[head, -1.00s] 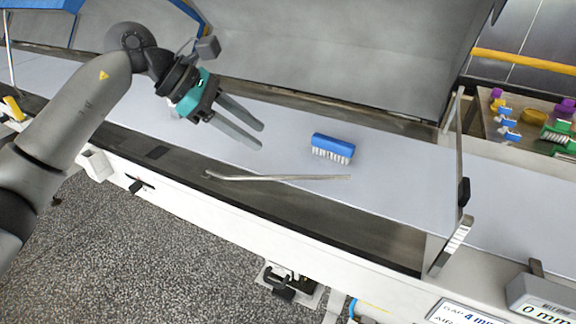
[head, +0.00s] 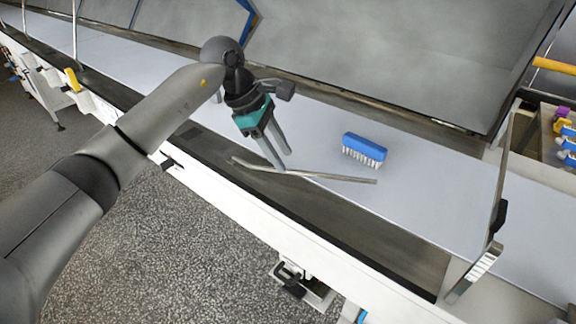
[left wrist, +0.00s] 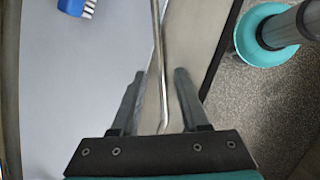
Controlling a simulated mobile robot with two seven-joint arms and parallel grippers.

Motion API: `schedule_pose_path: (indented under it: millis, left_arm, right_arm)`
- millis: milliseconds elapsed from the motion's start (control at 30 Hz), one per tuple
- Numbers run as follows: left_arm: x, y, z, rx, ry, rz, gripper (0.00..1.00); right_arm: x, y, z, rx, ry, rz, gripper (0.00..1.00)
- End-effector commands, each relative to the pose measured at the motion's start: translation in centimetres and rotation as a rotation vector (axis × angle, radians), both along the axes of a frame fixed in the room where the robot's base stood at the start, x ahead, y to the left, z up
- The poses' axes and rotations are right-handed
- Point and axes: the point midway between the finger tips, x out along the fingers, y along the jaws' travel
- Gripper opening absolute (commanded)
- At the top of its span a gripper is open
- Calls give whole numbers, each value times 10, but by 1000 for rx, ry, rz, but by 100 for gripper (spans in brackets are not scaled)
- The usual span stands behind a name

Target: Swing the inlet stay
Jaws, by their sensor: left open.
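A thin bent metal rod (head: 335,178), which looks like the inlet stay, lies along the near edge of the grey belt (head: 420,190), over the dark gap there. My left gripper (head: 286,161) is open, fingers pointing down at the rod, towards its left end. In the left wrist view the rod (left wrist: 157,60) runs from the top down between the two open fingers (left wrist: 160,80), with its bent end low between them. I cannot tell whether a finger touches it. My right gripper is not in view.
A blue brush (head: 364,147) lies on the belt beyond the rod; it also shows in the left wrist view (left wrist: 72,6). An upright metal frame (head: 503,190) stands across the belt at the right. A large grey panel (head: 400,50) rises behind. Coloured items sit at far right.

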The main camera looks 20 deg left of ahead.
Motion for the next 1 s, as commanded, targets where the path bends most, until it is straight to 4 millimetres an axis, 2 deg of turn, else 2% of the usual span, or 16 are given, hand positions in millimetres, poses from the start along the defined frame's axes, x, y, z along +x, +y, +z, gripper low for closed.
schedule_pose_path:
  millis: [100, 233, 600, 1000]
  left_arm:
    - [3, -8, -19, -2, 3, 0, 45]
    - [5, -12, -30, -1, 0, 1, 45]
    - [6, -15, -35, -1, -1, 0, 45]
    - [7, -14, -34, -1, -1, 0, 1]
  right_arm:
    - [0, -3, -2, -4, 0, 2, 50]
    - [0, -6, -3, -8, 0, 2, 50]
    - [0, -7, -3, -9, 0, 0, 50]
    - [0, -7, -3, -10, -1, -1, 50]
